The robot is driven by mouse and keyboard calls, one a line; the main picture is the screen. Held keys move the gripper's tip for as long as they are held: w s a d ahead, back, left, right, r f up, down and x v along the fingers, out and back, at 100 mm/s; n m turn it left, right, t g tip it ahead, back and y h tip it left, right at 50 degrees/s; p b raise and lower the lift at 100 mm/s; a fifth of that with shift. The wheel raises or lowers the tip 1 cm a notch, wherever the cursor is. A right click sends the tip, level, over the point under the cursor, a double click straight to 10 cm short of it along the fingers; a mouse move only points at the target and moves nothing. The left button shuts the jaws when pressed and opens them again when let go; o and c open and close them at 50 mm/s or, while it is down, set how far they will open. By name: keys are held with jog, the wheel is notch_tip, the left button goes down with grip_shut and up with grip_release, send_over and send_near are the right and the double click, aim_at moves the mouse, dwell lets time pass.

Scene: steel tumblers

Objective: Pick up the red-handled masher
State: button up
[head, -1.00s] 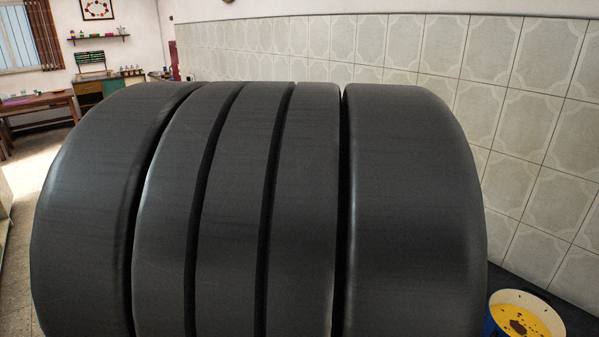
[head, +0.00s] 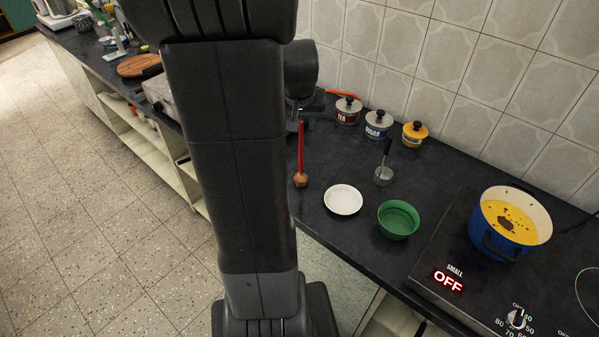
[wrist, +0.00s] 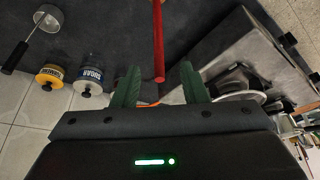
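The red-handled masher (head: 301,147) is on the dark counter, with its red handle toward the wall and its brownish head (head: 300,179) toward the front edge. In the wrist view the red handle (wrist: 158,40) comes down from the top, and its end lies between the two green fingers. My gripper (wrist: 160,68) is open, with a gap on each side of the handle. In the head view my arm hides most of the gripper. The masher's head is outside the wrist view.
A white bowl (head: 343,200), a green bowl (head: 398,222) and a steel ladle-like cup (head: 383,176) stand right of the masher. Lidded canisters (head: 378,124) line the tiled wall. A blue pot (head: 511,232) sits on the stove at right.

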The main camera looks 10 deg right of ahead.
aim_at(301, 131)
jog(key=shift+w+p+x, duration=0.2)
jog(key=shift+p+x, duration=0.35)
jog(key=shift+x, duration=2.75)
jog(key=shift+d+r, duration=0.1)
jog(key=shift+r, duration=0.05)
grip_shut()
